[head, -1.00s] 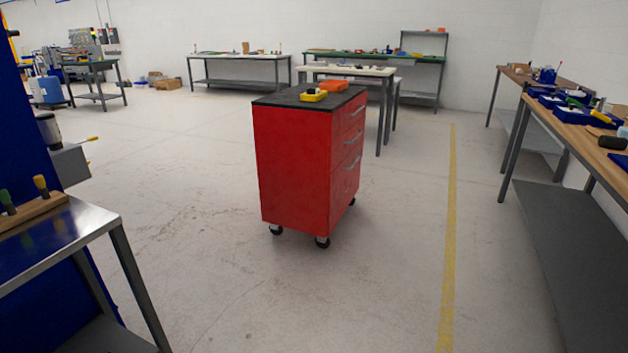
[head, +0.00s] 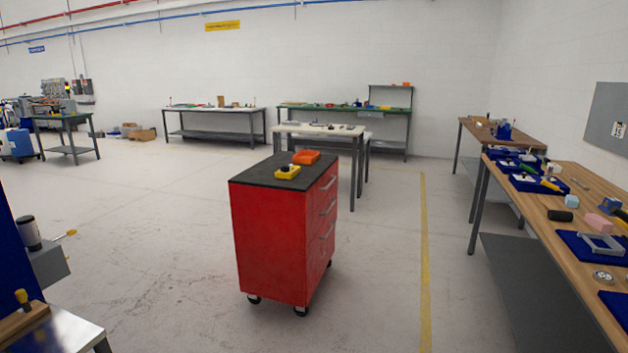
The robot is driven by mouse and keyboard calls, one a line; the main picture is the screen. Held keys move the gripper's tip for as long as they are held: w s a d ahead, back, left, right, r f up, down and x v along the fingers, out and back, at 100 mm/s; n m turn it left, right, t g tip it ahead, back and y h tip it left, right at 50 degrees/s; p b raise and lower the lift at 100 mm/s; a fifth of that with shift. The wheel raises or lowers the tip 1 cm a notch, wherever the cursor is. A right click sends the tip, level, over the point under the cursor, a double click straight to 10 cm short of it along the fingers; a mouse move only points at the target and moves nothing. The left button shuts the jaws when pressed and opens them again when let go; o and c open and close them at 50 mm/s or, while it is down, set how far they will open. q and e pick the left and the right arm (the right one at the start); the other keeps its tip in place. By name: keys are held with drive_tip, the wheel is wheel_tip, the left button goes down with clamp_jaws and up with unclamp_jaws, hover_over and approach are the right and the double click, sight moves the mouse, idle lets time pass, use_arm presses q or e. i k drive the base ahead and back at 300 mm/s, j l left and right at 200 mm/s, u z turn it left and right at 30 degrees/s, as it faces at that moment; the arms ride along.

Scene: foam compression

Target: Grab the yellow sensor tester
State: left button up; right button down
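The yellow sensor tester (head: 288,173) is a small yellow block with a dark part on its top. It lies on the black top of the red drawer cabinet (head: 270,240), near the middle of the floor ahead. An orange object (head: 306,157) lies just behind it on the same top. Neither of my grippers shows in the head view.
A wooden workbench (head: 585,225) with blue trays and tools runs along the right. A metal table (head: 60,335) and a blue panel are at the near left. White and green benches stand at the back. The floor around the cabinet is clear, with a yellow line to its right.

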sight(285, 171)
drive_tip(key=i+j+z, duration=0.45)
drive_tip(key=i, duration=0.2)
drive_tip(key=i+j+z, duration=0.45)
drive_tip(key=i+j, duration=0.2)
